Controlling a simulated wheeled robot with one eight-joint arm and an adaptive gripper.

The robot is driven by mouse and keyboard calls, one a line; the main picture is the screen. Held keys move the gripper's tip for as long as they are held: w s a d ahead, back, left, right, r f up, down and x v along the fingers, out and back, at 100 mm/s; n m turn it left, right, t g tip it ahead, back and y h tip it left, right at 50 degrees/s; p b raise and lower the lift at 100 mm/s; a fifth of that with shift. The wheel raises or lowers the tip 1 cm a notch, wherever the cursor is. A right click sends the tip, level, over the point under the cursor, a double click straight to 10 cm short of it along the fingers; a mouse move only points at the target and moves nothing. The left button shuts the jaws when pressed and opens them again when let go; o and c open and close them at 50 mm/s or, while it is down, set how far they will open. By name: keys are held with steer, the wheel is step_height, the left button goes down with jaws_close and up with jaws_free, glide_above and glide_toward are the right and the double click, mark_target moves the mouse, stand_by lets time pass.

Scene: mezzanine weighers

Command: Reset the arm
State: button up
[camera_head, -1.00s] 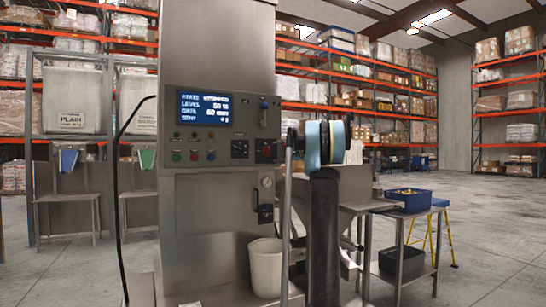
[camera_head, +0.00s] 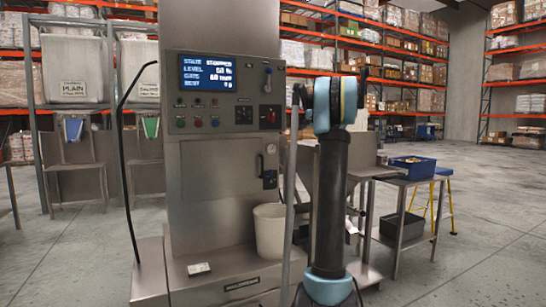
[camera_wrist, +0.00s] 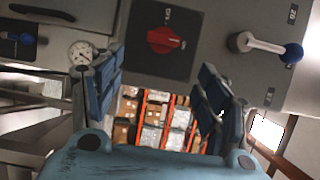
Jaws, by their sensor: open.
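My arm (camera_head: 332,170) rises in front of the right side of a steel cabinet, its blue-ringed joint level with the control panel (camera_head: 223,92). My gripper (camera_wrist: 160,95) shows in the wrist view with its blue-grey fingers spread wide apart and nothing between them. In the head view the fingers are hard to make out. Beyond the fingers in the wrist view is a red rotary switch (camera_wrist: 166,40) on a black plate, apart from them. The red switch also shows at the panel's right edge (camera_head: 270,116).
A blue-tipped lever (camera_wrist: 268,47) and a round gauge (camera_wrist: 81,54) are near the switch. A white bin (camera_head: 268,231) stands at the cabinet's foot. Right of my arm are a steel table (camera_head: 402,181) and a blue tray (camera_head: 411,169). The floor at far right is open.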

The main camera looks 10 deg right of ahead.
steer(key=s+a+f+n+g+h, duration=0.1)
steer(key=s+a+f+n+g, duration=0.15)
steer(key=s+a+f, duration=0.55)
steer(key=s+a+f+n+g+h, duration=0.1)
steer(key=s+a+f+n+g, duration=0.3)
steer(key=s, duration=0.9)
steer(key=s+a+f+m+g+h, duration=0.1)
steer(key=s+a+f+h, duration=0.1)
steer(key=s+a+f, duration=0.6)
steer(key=s+d+f+n+g+h, duration=0.1)
steer(key=s+d+f+h, duration=0.1)
steer(key=s+f, duration=0.7)
steer(key=s+d+f+n+g+h, duration=0.1)
steer(key=s+d+f, duration=0.4)
steer(key=s+f, duration=0.5)
steer(key=s+d+f+n+g+h, duration=0.2)
steer(key=s+f, duration=0.7)
steer(key=s, duration=0.7)
steer(key=d+h, duration=0.1)
steer(key=h, duration=0.1)
steer(key=shift+d+f+n+h, duration=0.3)
steer(key=shift+f+n, duration=0.05)
steer(key=shift+w+f, duration=0.2)
steer(key=shift+w, duration=0.3)
